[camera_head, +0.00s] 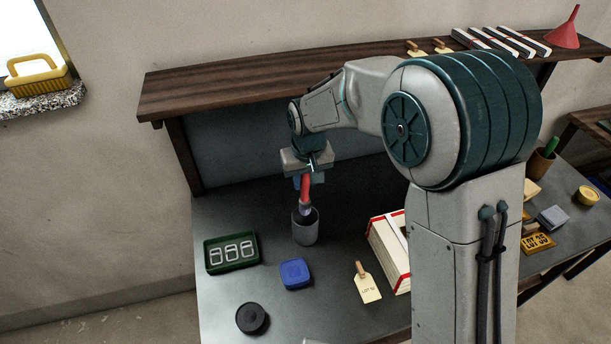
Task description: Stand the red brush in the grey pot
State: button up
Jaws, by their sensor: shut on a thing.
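The grey pot (305,231) stands upright on the dark table, left of the table's middle. The red brush (306,188) hangs roughly upright below my gripper (308,176), with its lower end at the pot's mouth. The lower end appears to be inside the rim, but I cannot tell how deep it reaches. My gripper is above the pot and shut on the brush's upper part. The fingertips are partly hidden by the wrist and are small in this view.
A blue container (296,273), a green display box (231,252) and a black disc (252,318) lie near the pot. A red-and-white box (388,249) and a tag (367,284) are to its right. A wooden shelf (220,91) runs behind.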

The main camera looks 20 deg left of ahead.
aim_at(306, 195)
jog(key=shift+f+b, duration=2.65)
jog(key=shift+f, duration=1.05)
jog(key=o, duration=1.1)
jog(key=shift+r, duration=0.1)
jog(key=r+p, duration=0.2)
jog(key=r, duration=0.2)
jog(key=s+r+p, duration=0.1)
jog(key=r+p, duration=0.2)
jog(key=r, duration=0.2)
jog(key=d+r+p, duration=0.1)
jog(key=r+p, duration=0.2)
jog(key=r, duration=0.1)
jog(key=shift+s+r, duration=0.25)
jog(key=shift+s, duration=0.15)
jog(key=shift+d, duration=0.1)
